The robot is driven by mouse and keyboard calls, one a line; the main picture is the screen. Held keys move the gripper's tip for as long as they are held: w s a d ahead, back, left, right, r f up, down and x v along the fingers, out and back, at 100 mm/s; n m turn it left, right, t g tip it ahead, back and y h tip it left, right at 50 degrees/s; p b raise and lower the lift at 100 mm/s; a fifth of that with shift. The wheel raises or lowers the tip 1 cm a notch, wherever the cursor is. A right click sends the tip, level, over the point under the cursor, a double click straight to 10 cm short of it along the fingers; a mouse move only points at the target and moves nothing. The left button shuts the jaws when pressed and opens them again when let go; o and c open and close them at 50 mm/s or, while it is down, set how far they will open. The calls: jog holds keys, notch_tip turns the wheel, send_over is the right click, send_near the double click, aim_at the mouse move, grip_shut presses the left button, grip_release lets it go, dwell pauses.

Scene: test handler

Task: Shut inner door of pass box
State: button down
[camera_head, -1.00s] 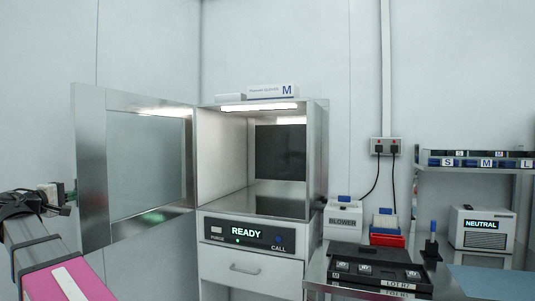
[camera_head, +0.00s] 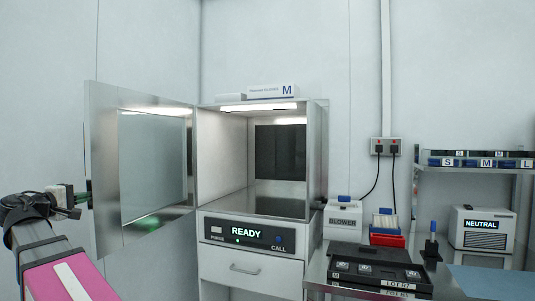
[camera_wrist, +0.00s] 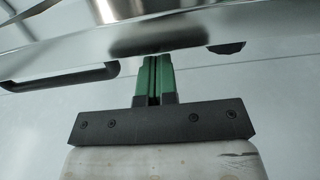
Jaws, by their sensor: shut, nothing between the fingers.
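The pass box (camera_head: 318,160) stands against the wall with its lit chamber empty as far as I see. Its inner door (camera_head: 108,215), a steel frame with a glass pane, is hinged at the box's left edge and stands wide open to the left. My gripper (camera_head: 86,192) is at the outer face of the door near its free edge, partly hidden behind it. In the wrist view my gripper (camera_wrist: 153,75) has its green fingers shut together with nothing between them, their tips at the steel door frame (camera_wrist: 220,25). A dark handle (camera_wrist: 65,78) shows on the door at left.
A panel reading READY (camera_head: 245,232) and a drawer (camera_head: 250,268) are below the chamber. A steel bench (camera_head: 318,270) at right holds a black tray (camera_head: 375,268) and a blower (camera_head: 343,220). The opening's front looks clear.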

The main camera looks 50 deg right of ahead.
jog(key=shift+s+d, duration=0.65)
jog(key=shift+s, duration=0.8)
jog(key=shift+s+d, duration=0.65)
jog(key=shift+s, duration=0.85)
jog(key=shift+s+d, duration=0.65)
jog(key=shift+s, duration=0.8)
